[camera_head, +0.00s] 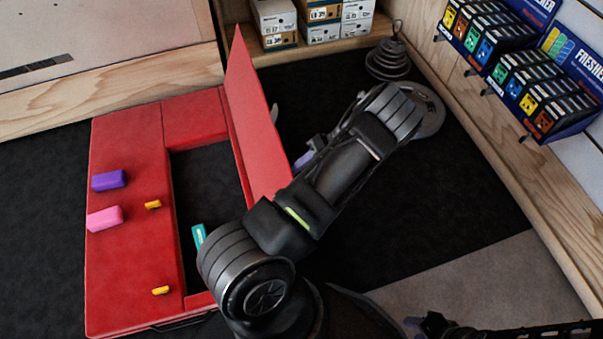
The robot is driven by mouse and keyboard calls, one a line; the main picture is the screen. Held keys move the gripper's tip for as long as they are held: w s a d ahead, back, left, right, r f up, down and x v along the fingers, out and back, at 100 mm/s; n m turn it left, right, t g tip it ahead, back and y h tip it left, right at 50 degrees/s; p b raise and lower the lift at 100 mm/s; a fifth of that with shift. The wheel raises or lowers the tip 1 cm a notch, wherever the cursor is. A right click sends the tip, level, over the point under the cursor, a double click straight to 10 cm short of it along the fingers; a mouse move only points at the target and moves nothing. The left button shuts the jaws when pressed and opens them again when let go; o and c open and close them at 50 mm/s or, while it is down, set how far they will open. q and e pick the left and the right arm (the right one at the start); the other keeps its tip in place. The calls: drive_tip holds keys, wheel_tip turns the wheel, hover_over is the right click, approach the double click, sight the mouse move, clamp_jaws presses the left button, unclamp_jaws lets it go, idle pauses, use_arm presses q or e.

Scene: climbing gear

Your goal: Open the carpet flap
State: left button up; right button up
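The red carpet (127,250) lies on the dark floor at the left, with a dark recess (205,185) in its middle. Its red flap (255,125) stands steeply raised along the recess's right side. My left arm reaches up and to the right across the flap's lower right end. My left gripper (304,159) shows only in small part beside the flap's right edge, mostly hidden behind my own arm. I cannot tell whether it touches the flap. Part of what seems my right gripper (418,323) shows at the bottom edge; its fingers are unclear.
A purple block (108,180), a pink block (104,218) and two small yellow pieces (153,205) are on the carpet. A teal piece (198,236) is at the recess. Shoe boxes (322,30) and coiled gear (388,58) stand behind. Wooden shelving (500,150) bounds the right.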

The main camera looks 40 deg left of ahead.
use_arm(q)
drive_tip(key=d+p+v, duration=0.1)
drive_tip(key=v, duration=0.7)
drive_tip(key=shift+s, duration=0.4)
drive_tip(key=shift+c, duration=0.2)
